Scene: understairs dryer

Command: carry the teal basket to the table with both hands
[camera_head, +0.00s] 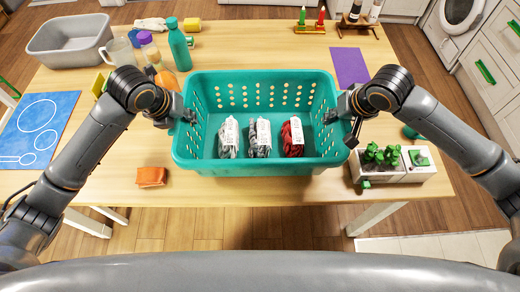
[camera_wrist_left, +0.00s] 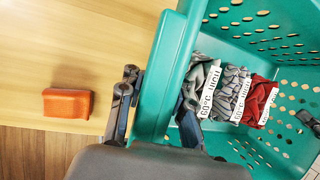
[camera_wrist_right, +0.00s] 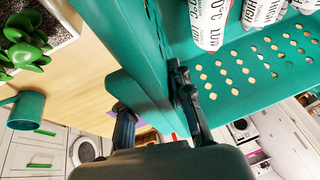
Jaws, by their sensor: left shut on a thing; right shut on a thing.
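The teal basket (camera_head: 258,168) is upright over the middle of the wooden table (camera_head: 232,30) in the head view; I cannot tell whether its base touches the tabletop. Three rolled bundles with white labels lie inside: two grey ones (camera_head: 229,138) (camera_head: 260,138) and a red one (camera_head: 292,137). My left gripper (camera_head: 188,117) is shut on the basket's left rim, with one finger on each side of the wall in the left wrist view (camera_wrist_left: 155,112). My right gripper (camera_head: 349,112) is shut on the right rim, as the right wrist view (camera_wrist_right: 152,108) also shows.
A grey tub (camera_head: 68,42), a teal bottle (camera_head: 179,46) and cups stand back left. A blue mat (camera_head: 38,128) lies left; an orange block (camera_head: 151,176) is front left. A plant tray (camera_head: 395,168) stands front right beside the basket. A purple sheet (camera_head: 350,66) lies back right.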

